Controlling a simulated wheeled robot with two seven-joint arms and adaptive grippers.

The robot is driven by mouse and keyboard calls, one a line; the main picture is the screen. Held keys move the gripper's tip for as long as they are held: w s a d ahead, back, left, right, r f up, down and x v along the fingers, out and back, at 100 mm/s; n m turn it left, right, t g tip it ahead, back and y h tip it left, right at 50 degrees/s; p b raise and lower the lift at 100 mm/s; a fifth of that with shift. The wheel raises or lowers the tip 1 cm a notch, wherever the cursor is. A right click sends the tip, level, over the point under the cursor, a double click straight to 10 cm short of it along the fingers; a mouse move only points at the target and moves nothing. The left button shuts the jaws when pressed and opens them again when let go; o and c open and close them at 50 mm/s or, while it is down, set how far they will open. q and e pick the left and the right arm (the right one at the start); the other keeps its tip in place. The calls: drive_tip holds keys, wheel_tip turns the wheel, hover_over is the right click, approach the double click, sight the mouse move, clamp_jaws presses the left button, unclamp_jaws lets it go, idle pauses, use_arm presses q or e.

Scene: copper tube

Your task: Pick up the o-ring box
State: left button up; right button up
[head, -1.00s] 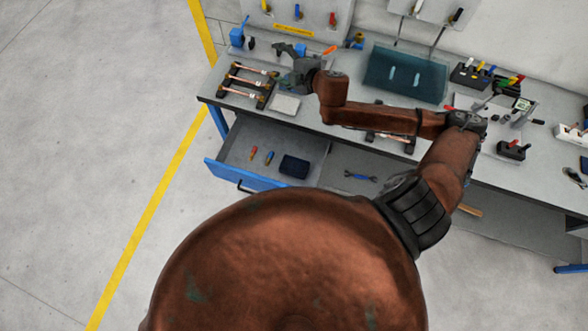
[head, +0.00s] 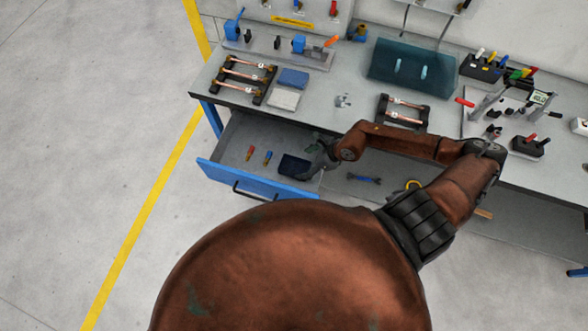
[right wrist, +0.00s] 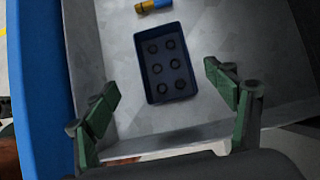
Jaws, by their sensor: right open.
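The o-ring box is a dark blue open tray (head: 291,166) in the pulled-out drawer, toward its right side. In the right wrist view the box (right wrist: 165,57) lies flat on the drawer floor with several black rings inside. My right gripper (head: 312,166) is over the drawer at the right of the box. In the right wrist view its two green-padded fingers (right wrist: 160,90) are spread wide and empty, with the box beyond and between them. The gap in height to the box is hard to judge. My left gripper is not in view.
The drawer (head: 222,168) has a blue front and also holds red and blue small items (head: 267,157). A blue box (head: 293,78) and a white box (head: 284,98) lie on the bench above, beside a rack of copper tubes (head: 242,82). Drawer walls surround the o-ring box.

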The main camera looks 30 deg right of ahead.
sight(290, 167)
drive_tip(key=shift+w+f, duration=0.15)
drive_tip(key=shift+f, duration=0.35)
drive_tip(key=x, duration=0.6)
drive_tip(key=shift+w+f, duration=0.25)
drive_tip(key=shift+w, duration=0.15)
drive_tip(key=c, duration=1.3)
